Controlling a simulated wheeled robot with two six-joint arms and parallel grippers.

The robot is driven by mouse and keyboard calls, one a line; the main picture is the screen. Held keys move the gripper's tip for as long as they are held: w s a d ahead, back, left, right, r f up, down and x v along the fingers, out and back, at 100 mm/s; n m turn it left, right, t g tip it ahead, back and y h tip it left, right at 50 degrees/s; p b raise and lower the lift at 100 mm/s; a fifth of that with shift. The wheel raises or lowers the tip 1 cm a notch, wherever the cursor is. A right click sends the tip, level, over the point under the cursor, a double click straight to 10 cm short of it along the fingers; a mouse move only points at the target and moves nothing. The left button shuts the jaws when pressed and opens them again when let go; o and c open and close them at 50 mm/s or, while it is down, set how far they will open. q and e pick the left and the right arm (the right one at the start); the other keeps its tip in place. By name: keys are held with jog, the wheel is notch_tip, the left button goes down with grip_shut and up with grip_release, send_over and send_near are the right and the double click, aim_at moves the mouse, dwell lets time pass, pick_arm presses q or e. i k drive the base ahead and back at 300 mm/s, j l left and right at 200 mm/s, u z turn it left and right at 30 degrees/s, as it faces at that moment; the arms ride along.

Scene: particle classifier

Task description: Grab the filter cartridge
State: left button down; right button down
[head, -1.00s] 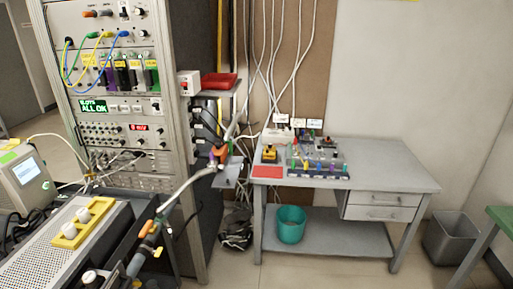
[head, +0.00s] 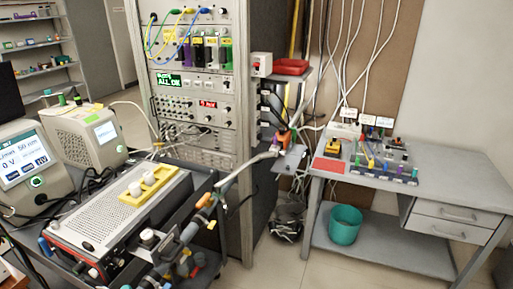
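I cannot tell for certain which thing is the filter cartridge. Two small white round pieces (head: 151,178) stand upright in a yellow holder (head: 165,172), and they could be cartridges. The holder lies on top of a grey perforated instrument box (head: 105,215) at the lower left. A larger white cap (head: 148,237) is near the box's right side, beside a cluster of fittings. Neither of my grippers is in view.
A pipe with orange fittings (head: 203,201) runs from the cart toward the tall instrument rack (head: 245,130). Two screened instruments stand at the left. A grey workbench (head: 455,175) stands at the right, with a teal bucket (head: 345,226) on its lower shelf.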

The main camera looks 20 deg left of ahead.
aim_at(147, 236)
jog(key=u, duration=1.25)
